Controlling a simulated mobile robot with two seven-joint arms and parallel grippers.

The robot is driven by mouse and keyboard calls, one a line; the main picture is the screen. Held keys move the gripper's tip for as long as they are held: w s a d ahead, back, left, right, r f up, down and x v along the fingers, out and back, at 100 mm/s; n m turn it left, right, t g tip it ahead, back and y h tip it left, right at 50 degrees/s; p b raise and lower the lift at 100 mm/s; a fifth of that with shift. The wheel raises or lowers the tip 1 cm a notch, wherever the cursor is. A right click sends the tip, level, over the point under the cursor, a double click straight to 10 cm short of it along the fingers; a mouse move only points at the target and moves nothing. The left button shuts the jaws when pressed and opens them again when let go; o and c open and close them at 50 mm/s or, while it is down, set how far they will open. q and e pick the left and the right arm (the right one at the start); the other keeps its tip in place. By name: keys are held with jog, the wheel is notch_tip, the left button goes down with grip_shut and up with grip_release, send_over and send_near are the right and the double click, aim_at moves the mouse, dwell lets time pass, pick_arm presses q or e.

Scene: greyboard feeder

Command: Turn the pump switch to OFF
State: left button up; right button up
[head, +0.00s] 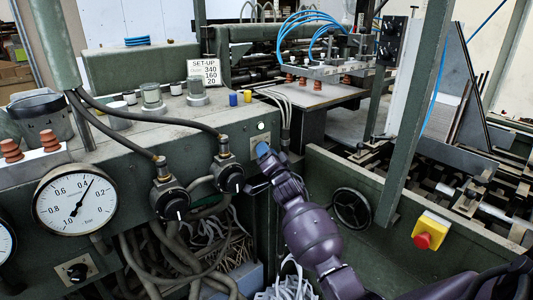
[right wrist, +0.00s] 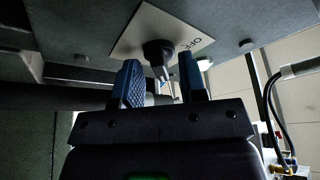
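The pump switch is a black knob (right wrist: 158,50) on a pale plate marked OFF (right wrist: 192,42) in the right wrist view. In the head view this plate (head: 260,139) is on the green panel, and its knob is hidden behind my right gripper. My right gripper (head: 264,152) is at the switch in the head view. In the right wrist view the blue fingers (right wrist: 159,74) are apart, one on each side of the knob, with gaps visible. I cannot tell whether the fingertips reach past the knob's face. My left gripper is not in view.
A white lamp (head: 261,126) sits just above the switch plate. Two black valves with hoses (head: 170,200) stand to the left, near a pressure gauge (head: 75,203). A handwheel (head: 352,208) and a red emergency button (head: 422,240) are on the right.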

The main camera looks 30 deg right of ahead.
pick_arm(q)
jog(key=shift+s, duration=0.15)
pick_arm(e)
grip_shut()
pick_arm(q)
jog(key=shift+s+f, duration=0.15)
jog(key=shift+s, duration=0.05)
pick_arm(e)
jog(key=shift+r, duration=0.1)
pick_arm(q)
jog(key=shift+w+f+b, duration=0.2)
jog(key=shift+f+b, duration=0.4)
jog(key=shift+b, duration=0.15)
pick_arm(e)
jog(key=shift+d+r+n+g+y, duration=0.15)
jog(key=shift+n+y, duration=1.85)
jog(key=shift+n, duration=2.25)
jog(key=shift+d+r+n+g+y, duration=0.15)
jog(key=shift+n+y, duration=1.85)
jog(key=shift+n, duration=2.2)
jog(key=shift+d+n+g+y, duration=0.25)
jog(key=shift+n+y, duration=1.75)
jog(key=shift+n, duration=2.25)
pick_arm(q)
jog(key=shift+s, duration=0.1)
